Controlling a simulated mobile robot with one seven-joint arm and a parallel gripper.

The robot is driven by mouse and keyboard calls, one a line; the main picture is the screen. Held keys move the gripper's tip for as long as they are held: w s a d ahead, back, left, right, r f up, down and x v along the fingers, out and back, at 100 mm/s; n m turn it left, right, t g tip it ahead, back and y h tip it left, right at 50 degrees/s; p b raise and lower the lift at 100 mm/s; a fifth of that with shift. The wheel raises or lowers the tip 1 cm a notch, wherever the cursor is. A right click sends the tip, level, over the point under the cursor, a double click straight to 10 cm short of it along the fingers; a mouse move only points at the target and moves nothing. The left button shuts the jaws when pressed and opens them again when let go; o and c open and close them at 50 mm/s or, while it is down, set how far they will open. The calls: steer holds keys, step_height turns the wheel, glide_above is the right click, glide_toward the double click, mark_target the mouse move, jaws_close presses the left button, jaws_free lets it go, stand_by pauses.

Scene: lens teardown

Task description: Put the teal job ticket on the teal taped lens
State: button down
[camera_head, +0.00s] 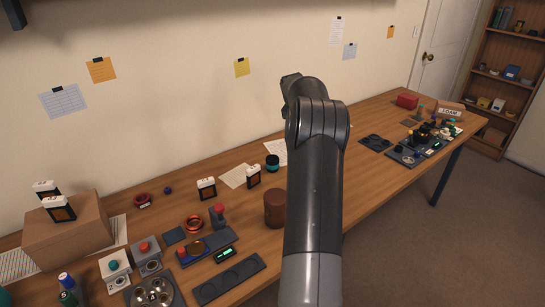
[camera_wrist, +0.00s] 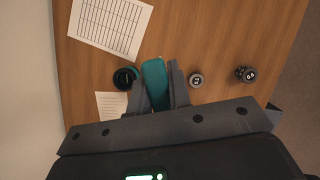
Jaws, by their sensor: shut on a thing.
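My gripper (camera_wrist: 156,92) is shut on the teal job ticket (camera_wrist: 155,76), a flat teal piece that stands out between the two fingers in the wrist view. The teal taped lens (camera_wrist: 125,77), a dark round barrel with a teal band, is just left of the ticket in that view; whether they touch cannot be told. The lens (camera_head: 272,163) also stands on the table in the head view, left of my arm. In the head view my arm hides the gripper and the ticket.
A printed sheet (camera_wrist: 108,24) and a smaller paper (camera_wrist: 110,104) lie near the lens. Two small dark round pieces (camera_wrist: 196,80) (camera_wrist: 245,74) stand to the right. A brown cylinder (camera_head: 275,208) and white-topped holders (camera_head: 206,189) (camera_head: 253,176) stand left of my arm.

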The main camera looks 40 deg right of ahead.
steer(key=w+a+f, duration=0.1)
steer(key=w+f, duration=0.1)
steer(key=w, duration=0.1)
steer(key=w+a+f, duration=0.2)
steer(key=w, duration=0.1)
steer(key=w+a+f, duration=0.2)
steer(key=w+f, duration=0.1)
steer(key=w, duration=0.1)
steer(key=shift+a, duration=0.2)
steer(key=shift+f, duration=2)
steer(key=shift+f, duration=0.1)
steer(key=c, duration=1.3)
jaws_free()
steer(key=shift+c, duration=0.2)
